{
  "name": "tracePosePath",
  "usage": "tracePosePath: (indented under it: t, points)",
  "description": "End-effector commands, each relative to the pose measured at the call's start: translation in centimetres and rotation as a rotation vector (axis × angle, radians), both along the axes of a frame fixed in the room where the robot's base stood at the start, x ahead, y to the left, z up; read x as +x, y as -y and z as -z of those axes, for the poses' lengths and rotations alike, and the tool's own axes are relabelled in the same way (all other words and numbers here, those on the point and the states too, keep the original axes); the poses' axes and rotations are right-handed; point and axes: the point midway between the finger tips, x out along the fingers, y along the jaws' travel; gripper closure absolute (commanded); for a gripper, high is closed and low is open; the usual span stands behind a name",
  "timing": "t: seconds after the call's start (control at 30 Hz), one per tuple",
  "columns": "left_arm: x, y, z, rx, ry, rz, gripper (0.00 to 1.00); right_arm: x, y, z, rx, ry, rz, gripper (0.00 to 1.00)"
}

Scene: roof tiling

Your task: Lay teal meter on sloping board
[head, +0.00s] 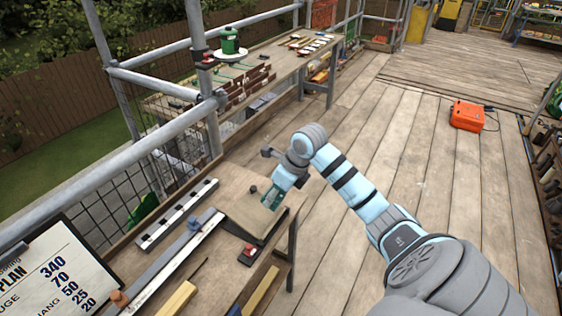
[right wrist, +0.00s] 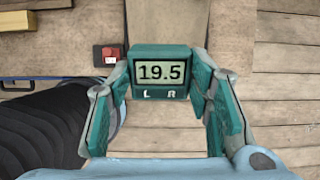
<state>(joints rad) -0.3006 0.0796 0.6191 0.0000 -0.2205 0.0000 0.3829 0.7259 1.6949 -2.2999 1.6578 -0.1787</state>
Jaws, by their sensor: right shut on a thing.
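The teal meter (right wrist: 160,90) is between the fingers of my right gripper (right wrist: 161,72), which is shut on its two sides. Its display faces the right wrist camera and reads 19.5, with L and R below. In the head view the right gripper (head: 274,196) is at the right part of the sloping board (head: 240,197), a pale wooden panel on the near bench. The board also shows behind the meter in the right wrist view (right wrist: 163,22). I cannot tell whether the meter touches the board. My left gripper is not in view.
A red and black block (head: 249,251) lies below the board. A long level (head: 178,214) and a metal rule (head: 180,262) lie to the left, with a plan board (head: 50,275) at the corner. An orange case (head: 467,115) stands on the open plank floor.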

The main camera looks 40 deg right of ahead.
Motion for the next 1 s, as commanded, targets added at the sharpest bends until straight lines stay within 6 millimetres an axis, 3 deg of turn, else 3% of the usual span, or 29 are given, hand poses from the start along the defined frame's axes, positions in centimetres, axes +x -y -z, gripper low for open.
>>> tracePosePath:
  t: [0.1,1.0]
  points:
    - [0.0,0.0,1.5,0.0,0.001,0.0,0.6,0.4,-0.1,1.7,0.001,0.0,0.001,0.89]
    - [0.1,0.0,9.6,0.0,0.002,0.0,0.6,3.8,-1.2,10.3,0.0,-0.001,0.0,0.89]
